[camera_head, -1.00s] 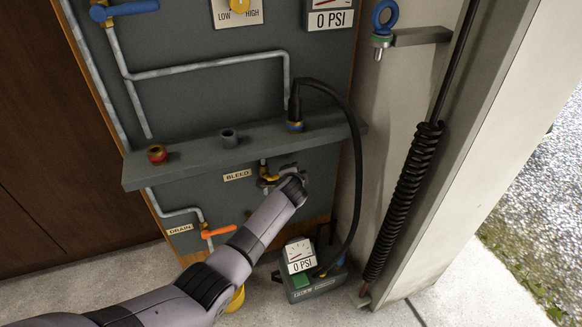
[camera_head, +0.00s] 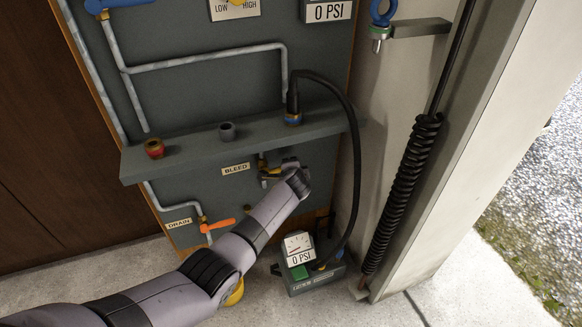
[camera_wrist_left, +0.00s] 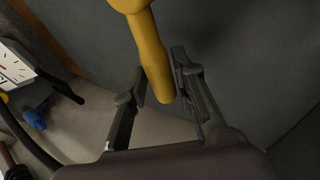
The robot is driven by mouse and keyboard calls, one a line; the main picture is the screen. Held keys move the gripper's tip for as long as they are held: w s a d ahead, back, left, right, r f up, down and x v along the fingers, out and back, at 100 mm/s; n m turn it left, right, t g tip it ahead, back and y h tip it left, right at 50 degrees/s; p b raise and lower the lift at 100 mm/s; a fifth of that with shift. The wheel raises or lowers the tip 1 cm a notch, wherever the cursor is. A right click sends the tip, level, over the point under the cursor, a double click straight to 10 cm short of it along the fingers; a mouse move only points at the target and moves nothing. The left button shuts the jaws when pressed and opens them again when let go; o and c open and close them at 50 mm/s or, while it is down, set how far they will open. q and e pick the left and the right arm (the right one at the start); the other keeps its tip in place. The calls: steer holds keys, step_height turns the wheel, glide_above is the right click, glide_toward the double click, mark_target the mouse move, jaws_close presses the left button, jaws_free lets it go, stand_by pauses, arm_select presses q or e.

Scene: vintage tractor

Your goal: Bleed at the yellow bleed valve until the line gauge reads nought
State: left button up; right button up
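The yellow bleed valve handle (camera_wrist_left: 150,55) hangs between the two fingers of my left gripper (camera_wrist_left: 158,75) in the left wrist view. The fingertips are close on both sides; I cannot tell whether both touch it. In the head view the left gripper (camera_head: 279,172) is at the valve, right of the BLEED label (camera_head: 236,169), and partly hides it. The panel gauge (camera_head: 329,10), cut by the top edge, reads 0 PSI. A second gauge (camera_head: 299,250) on the grey box on the floor also reads 0 PSI. My right gripper is not in view.
A grey shelf (camera_head: 190,155) juts out above the valve, with a black hose (camera_head: 356,150) running from it to the box. An orange drain handle (camera_head: 218,225) is at lower left. A black spring (camera_head: 408,180) stands along the post at right.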

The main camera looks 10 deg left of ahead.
arm_select(q)
steer(key=shift+o, duration=0.9)
steer(key=v, duration=1.2)
